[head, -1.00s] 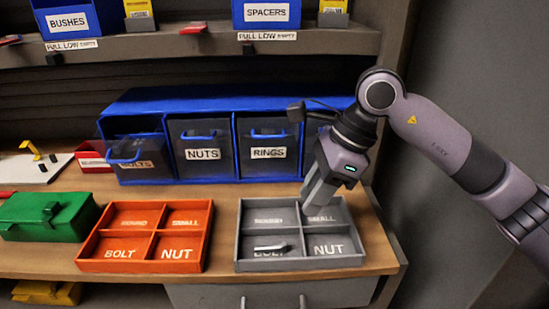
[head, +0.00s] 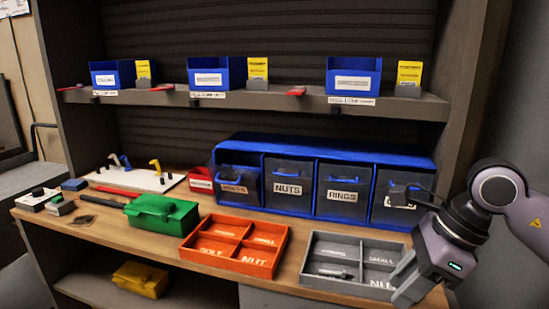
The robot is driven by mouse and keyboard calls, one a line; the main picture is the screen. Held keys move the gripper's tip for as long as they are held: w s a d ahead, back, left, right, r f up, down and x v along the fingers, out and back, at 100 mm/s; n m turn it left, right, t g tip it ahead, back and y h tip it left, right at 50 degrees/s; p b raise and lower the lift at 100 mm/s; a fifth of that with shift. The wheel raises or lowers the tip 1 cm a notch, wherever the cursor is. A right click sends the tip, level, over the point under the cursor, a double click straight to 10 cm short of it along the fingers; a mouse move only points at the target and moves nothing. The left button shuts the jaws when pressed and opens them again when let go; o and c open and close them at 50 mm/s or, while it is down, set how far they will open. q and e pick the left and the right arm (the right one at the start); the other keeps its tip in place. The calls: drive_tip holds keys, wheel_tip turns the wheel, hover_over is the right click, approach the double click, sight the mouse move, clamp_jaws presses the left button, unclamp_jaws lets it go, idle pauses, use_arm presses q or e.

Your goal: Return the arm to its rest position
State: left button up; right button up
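My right gripper (head: 402,284) is at the lower right, over the right end of the grey tray (head: 304,268). Its fingers point down and left. I see nothing held between them, but their gap is not clear from this angle. My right arm comes in from the right edge. The grey tray has several labelled compartments, and a metal bolt (head: 330,272) lies in its front left one. The right part of the tray is partly hidden by my gripper. My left gripper is not in view.
An orange tray (head: 233,238) and a green box (head: 163,214) stand left of the grey tray. A blue rack (head: 262,147) with several dark drawers stands behind. Above it, a shelf (head: 285,102) holds blue bins. A dark side wall (head: 455,120) rises close to my arm.

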drive_tip(key=s+a+m+g+y, duration=0.2)
drive_tip(key=s+a+y, duration=0.1)
drive_tip(key=a+y, duration=0.35)
drive_tip(key=s+a+m+g+y, duration=0.1)
drive_tip(key=s+a+m+y, duration=0.2)
drive_tip(key=a+y, duration=0.4)
drive_tip(key=w+d+f+m+t+h, duration=0.4)
drive_tip(key=m+t, duration=0.6)
drive_tip(key=m, duration=0.6)
drive_tip(key=w+d+f+m+t+h, duration=0.1)
drive_tip(key=d+f+m+t+h, duration=0.3)
drive_tip(key=f+m+t, duration=0.8)
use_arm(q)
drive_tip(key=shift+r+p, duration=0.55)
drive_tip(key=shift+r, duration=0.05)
use_arm(e)
drive_tip(key=s+d+f+m+g+h, duration=0.3)
drive_tip(key=s+f+m+g+h, duration=0.1)
drive_tip(key=s+f+m+g, duration=0.1)
drive_tip(key=s+d+f+m+g+h, duration=0.3)
drive_tip(key=s+f+m+g, duration=0.1)
drive_tip(key=s+f+m, duration=0.4)
wheel_tip(320, 180, down, 3)
drive_tip(key=shift+s+f+m+g+h, duration=0.1)
drive_tip(key=shift+s+m+g+h, duration=0.25)
drive_tip(key=shift+m, duration=0.85)
